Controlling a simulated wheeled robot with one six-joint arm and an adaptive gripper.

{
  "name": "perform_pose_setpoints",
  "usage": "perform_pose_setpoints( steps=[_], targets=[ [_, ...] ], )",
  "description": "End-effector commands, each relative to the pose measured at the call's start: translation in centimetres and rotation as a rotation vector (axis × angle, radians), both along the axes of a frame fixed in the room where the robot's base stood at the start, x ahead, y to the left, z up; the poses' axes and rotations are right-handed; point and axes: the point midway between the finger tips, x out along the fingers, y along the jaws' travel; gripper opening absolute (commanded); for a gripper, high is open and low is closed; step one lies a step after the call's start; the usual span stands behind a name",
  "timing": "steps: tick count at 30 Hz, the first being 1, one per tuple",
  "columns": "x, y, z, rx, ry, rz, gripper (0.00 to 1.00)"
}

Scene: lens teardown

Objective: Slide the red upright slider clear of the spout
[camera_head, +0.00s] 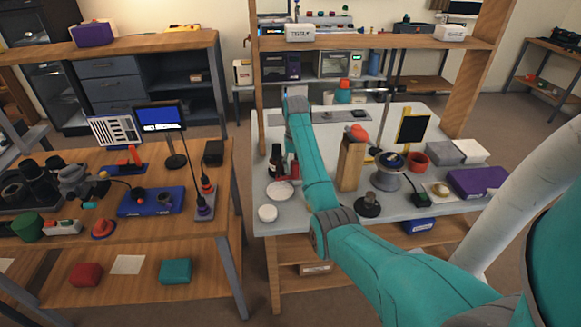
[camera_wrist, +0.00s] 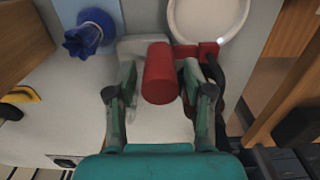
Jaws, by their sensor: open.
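In the wrist view, a red upright cylinder (camera_wrist: 160,75), which I take to be the red slider, stands between the two fingers of my gripper (camera_wrist: 157,72). The fingers are apart, one on each side; I cannot tell whether either touches it. A red block (camera_wrist: 197,51) lies beside its far right. A pale grey piece (camera_wrist: 138,45) shows at its far left; I cannot tell whether this is the spout. A round white dish (camera_wrist: 208,15) is just beyond the red block. In the head view, my arm hides most of this spot; a bit of red (camera_head: 284,182) shows near the white dish (camera_head: 279,190).
A blue object (camera_wrist: 90,30) stands left of my gripper, with a wooden post at far left. A yellow-edged dark object (camera_wrist: 20,95) lies lower left. In the head view, a dark bottle (camera_head: 276,160) stands close by and a white disc (camera_head: 267,212) lies nearer the table edge.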

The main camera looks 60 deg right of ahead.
Motion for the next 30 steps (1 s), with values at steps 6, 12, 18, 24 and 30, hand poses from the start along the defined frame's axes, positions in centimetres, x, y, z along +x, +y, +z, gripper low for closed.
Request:
perform_pose_setpoints(
  steps=[6,12,18,24,30],
  targets=[
    [-0.6,0.0,-1.4,-0.001,-0.001,-0.001,0.52],
    [-0.6,0.0,-1.6,-0.001,-0.001,-0.001,0.52],
    [-0.6,0.0,-1.5,-0.001,-0.001,-0.001,0.25],
    [-0.6,0.0,-1.5,-0.001,-0.001,-0.001,0.00],
    [-0.6,-0.7,-1.5,-0.001,-0.001,-0.002,0.00]
  ],
)
